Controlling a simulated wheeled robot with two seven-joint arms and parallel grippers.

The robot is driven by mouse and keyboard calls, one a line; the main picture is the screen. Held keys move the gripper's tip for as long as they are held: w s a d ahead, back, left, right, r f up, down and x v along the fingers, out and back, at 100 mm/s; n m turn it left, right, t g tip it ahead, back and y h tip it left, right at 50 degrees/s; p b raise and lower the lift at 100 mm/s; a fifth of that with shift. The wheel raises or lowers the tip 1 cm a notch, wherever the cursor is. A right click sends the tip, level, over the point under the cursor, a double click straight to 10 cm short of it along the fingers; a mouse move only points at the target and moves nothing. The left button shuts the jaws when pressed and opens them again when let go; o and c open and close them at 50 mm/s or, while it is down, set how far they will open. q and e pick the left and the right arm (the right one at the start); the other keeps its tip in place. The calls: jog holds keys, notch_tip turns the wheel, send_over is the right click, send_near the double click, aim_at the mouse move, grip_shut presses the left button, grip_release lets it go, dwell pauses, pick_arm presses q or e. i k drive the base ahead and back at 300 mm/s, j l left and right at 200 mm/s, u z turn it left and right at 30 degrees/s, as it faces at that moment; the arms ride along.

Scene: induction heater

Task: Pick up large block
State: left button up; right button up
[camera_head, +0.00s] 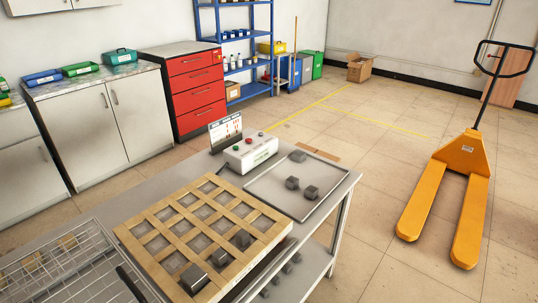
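Several dark grey metal blocks are on the table. I cannot tell for sure which one is the large block. Neither of my grippers is in view.
A white control box (250,153) with buttons and a sign (225,131) stand at the table's back. A wire basket (75,270) is at the front left. A yellow pallet jack (461,155) stands to the right. The floor between is clear.

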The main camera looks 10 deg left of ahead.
aim_at(298, 156)
jog(key=i+l+u, duration=0.6)
jog(key=l+u, duration=0.15)
jog(key=l, duration=0.2)
